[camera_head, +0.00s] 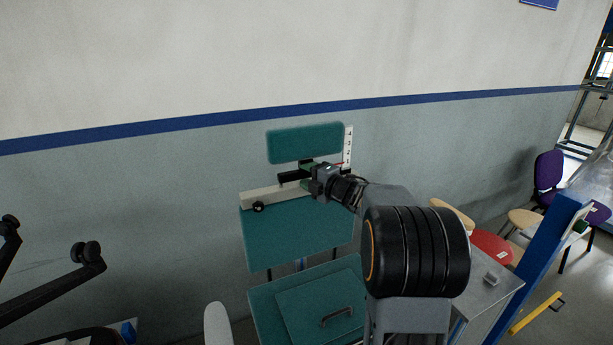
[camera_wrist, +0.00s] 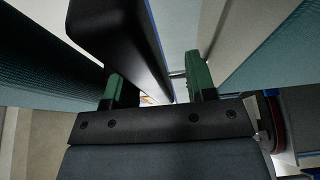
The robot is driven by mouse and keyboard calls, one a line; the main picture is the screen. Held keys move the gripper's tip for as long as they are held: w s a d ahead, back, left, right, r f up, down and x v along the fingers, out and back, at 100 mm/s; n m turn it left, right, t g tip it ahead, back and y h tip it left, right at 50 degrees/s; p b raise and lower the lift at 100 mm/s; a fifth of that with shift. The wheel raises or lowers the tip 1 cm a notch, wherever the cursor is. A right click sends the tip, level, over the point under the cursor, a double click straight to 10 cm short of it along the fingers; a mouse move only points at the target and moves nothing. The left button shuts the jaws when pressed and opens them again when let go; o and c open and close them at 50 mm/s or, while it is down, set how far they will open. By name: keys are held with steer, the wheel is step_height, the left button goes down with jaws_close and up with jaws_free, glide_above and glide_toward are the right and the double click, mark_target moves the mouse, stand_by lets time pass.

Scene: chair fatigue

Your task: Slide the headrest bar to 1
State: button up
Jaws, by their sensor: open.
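The teal headrest pad (camera_head: 300,147) stands upright against the wall. A white scale (camera_head: 348,147) with numbers, 4 at the top and lower ones beneath, is at its right edge. A thin red mark shows near the scale's lower end, too small to read surely. A black bar (camera_head: 290,177) is below the pad, its right part hidden by my gripper (camera_head: 310,171). In the wrist view, my gripper (camera_wrist: 156,86) has its green-tipped fingers apart. A black bar (camera_wrist: 115,35) reaches into the gap, nearer the left finger; contact cannot be told.
A beige crossbar (camera_head: 270,195) with a black knob lies below the black bar. The teal backrest (camera_head: 300,235) and seat (camera_head: 310,300) are below. A grey table (camera_head: 490,285) and chairs stand to the right. Black armrests (camera_head: 85,255) are at the left.

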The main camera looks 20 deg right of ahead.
steer(key=b+v, duration=0.2)
steer(key=v, duration=1.1)
steer(key=shift+s, duration=0.3)
steer(key=shift+d+f, duration=0.1)
steer(key=d+f+m+g+h, duration=0.1)
steer(key=d+f+m+h, duration=0.4)
steer(key=d+m+h, duration=0.55)
steer(key=s+a+f+m+g+h, duration=0.3)
steer(key=s+f+m+g, duration=0.3)
steer(key=m, duration=0.4)
steer(key=s+a+m+g+y+p, duration=0.1)
steer(key=s+a+g+y, duration=0.2)
steer(key=a, duration=0.9)
steer(key=s+a+g+y+p, duration=0.1)
steer(key=s+a+g+y, duration=0.2)
steer(key=s+a, duration=0.5)
steer(key=shift+a+f+m+y+p, duration=0.35)
steer(key=shift+a+f+y, duration=0.1)
steer(key=shift+a, duration=2.35)
